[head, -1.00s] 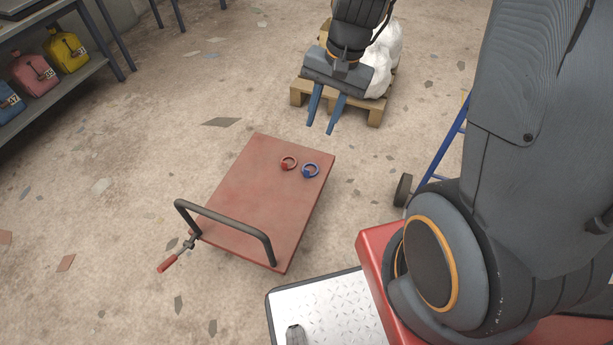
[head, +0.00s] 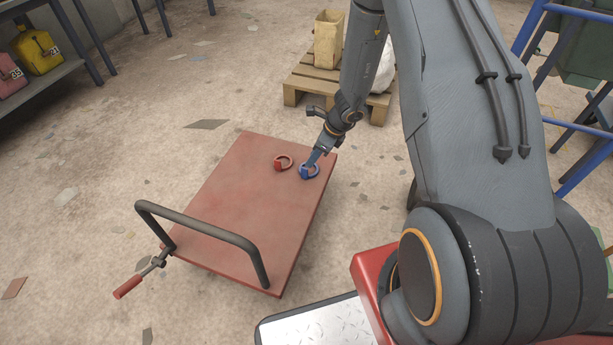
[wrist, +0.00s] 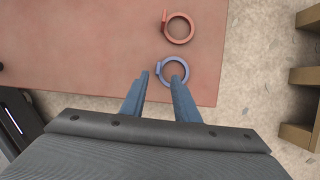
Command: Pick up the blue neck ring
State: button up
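The blue neck ring (head: 316,172) lies on the red cart deck (head: 235,205), near its far right corner. In the wrist view the ring (wrist: 187,66) shows just beyond my fingertips, with its small block at the left side. My gripper (head: 312,163) points down at the ring; in the wrist view its fingers (wrist: 160,77) are apart. The left finger is outside the ring's left side and the right finger overlaps its opening, so the block side is between them. I cannot tell whether the fingers touch the ring or the deck.
A red ring (head: 290,161) lies close by on the left. The cart's dark handle (head: 205,223) rises at the near end. A wooden pallet (head: 292,95) with a tan container (head: 327,40) stands behind. Blue rails (head: 585,170) are at right; a shelf is at left.

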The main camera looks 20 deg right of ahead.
aim_at(305, 168)
jog(key=shift+a+b+x, duration=0.2)
jog(key=shift+b+x, duration=1.45)
jog(key=shift+x, duration=2.5)
jog(key=shift+s+r, duration=0.1)
jog(key=shift+s, duration=0.05)
grip_shut()
